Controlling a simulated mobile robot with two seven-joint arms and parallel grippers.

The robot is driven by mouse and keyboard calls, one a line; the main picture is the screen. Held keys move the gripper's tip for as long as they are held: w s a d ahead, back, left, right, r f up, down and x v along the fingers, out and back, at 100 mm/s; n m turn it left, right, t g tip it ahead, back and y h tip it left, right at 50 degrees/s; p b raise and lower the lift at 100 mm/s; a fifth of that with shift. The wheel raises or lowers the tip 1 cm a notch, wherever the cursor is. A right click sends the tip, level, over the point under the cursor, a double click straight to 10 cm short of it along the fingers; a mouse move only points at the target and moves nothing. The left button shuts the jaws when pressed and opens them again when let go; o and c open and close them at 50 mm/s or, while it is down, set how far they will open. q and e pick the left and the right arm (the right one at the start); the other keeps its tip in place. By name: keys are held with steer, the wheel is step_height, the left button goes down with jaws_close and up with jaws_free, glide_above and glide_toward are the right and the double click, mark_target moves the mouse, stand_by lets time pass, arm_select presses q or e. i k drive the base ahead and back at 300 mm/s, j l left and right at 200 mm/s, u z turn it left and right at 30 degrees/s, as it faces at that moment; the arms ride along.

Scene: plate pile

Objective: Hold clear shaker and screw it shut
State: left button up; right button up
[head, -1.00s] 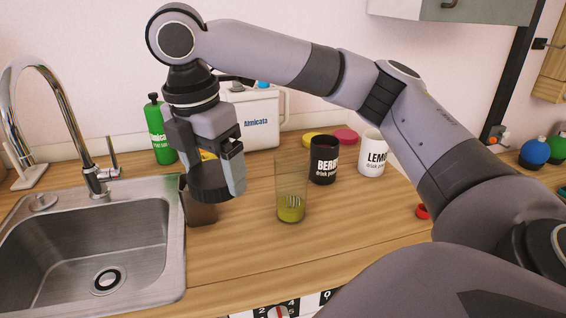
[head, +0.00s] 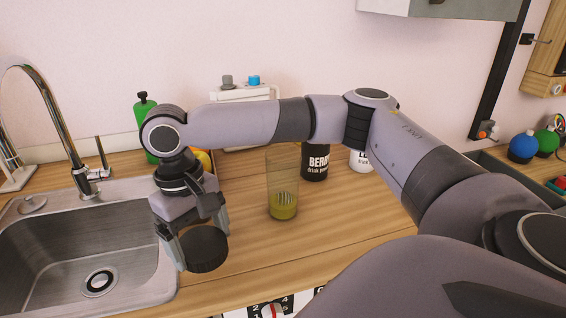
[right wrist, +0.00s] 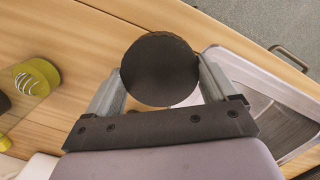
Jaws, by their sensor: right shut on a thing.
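The clear shaker (head: 283,178) stands upright and open on the counter. It holds some yellow-green drink and a wire whisk ball at its bottom. It also shows at the left edge of the right wrist view (right wrist: 37,78). My right gripper (head: 203,240) is shut on a round black lid (head: 205,250), held between its fingers, left of the clear shaker and apart from it. The lid shows as a black disc in the right wrist view (right wrist: 160,69), with a finger on each side. My left gripper is not in view.
A sink (head: 60,240) with a tap (head: 70,120) lies to the left. A black tub (head: 315,163) and a white tub (head: 361,160) stand behind the shaker to the right. A green bottle (head: 146,125) stands behind my wrist. The counter in front of the shaker is clear.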

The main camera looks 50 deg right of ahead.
mark_target(283, 185)
steer(key=k+l+z, duration=0.1)
steer(key=l, duration=0.25)
steer(key=k+l, duration=0.3)
steer(key=k+l+z, duration=0.15)
steer(key=l, duration=0.2)
steer(key=k+l, duration=0.2)
steer(key=l, duration=0.15)
steer(key=z, duration=0.05)
